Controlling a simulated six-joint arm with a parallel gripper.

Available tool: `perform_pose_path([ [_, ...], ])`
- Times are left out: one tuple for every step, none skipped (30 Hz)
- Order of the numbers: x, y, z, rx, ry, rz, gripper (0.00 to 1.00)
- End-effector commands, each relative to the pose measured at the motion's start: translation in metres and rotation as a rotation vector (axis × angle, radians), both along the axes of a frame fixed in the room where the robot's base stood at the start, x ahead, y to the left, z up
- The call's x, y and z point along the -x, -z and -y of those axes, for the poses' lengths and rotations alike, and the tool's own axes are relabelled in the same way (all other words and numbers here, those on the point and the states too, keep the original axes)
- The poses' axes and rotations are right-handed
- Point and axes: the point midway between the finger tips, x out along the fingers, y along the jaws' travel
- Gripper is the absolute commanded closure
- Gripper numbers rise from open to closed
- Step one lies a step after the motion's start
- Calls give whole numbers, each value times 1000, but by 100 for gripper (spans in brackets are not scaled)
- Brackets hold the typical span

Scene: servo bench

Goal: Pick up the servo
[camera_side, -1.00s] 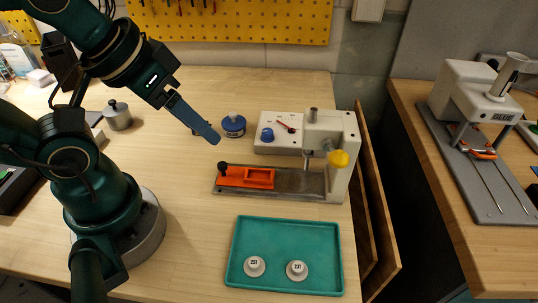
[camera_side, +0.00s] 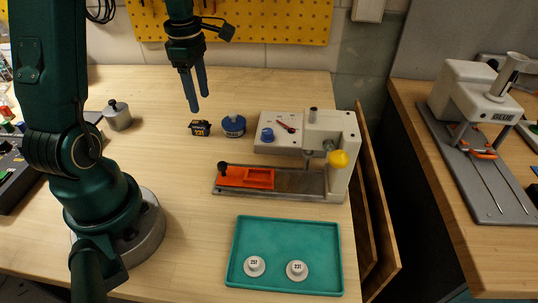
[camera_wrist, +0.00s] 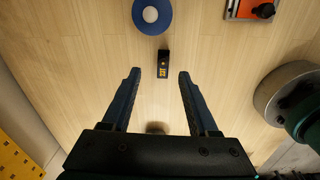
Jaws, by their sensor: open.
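The servo (camera_side: 200,128) is a small dark box with a yellow-marked label, lying on the wooden bench beside a round blue-topped item. In the wrist view the servo (camera_wrist: 162,66) lies ahead of the fingertips, near the line midway between them. My gripper (camera_side: 200,103) is above the bench with its two blue fingers pointing down, above the servo in the side view. In the wrist view my gripper (camera_wrist: 159,72) is open and empty, its fingers well apart. Nothing hides the servo.
The blue-topped round item (camera_side: 233,125) stands right beside the servo. An orange-blocked fixture (camera_side: 246,177) and a white press (camera_side: 338,150) stand to the right. A teal tray (camera_side: 285,229) with two round pieces is in front. A metal pot (camera_side: 117,116) stands left.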

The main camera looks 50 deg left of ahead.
Motion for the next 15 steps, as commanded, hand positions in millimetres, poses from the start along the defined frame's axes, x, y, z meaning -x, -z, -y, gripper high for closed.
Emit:
perform_pose_path([
  [5, 8, -5, 15, -24, -18, 40],
  [7, 11, -7, 23, -33, -28, 40],
  [10, 14, -9, 30, -44, -36, 40],
  [11, 16, -10, 33, -50, -40, 40],
  [12, 18, -10, 35, -53, -41, 40],
  [12, 21, -11, 35, -54, -41, 40],
  [12, 24, -11, 34, -54, -41, 40],
  [12, 28, -10, 35, -54, -41, 40],
  [12, 33, -10, 36, -53, -42, 40],
  [12, 37, -10, 35, -52, -42, 40],
  [12, 41, -10, 35, -52, -42, 40],
  [12, 46, -10, 35, -52, -41, 40],
  [12, 50, -10, 35, -51, -42, 40],
  [12, 53, -10, 34, -51, -41, 40],
  [12, 57, -10, 35, -51, -40, 40],
])
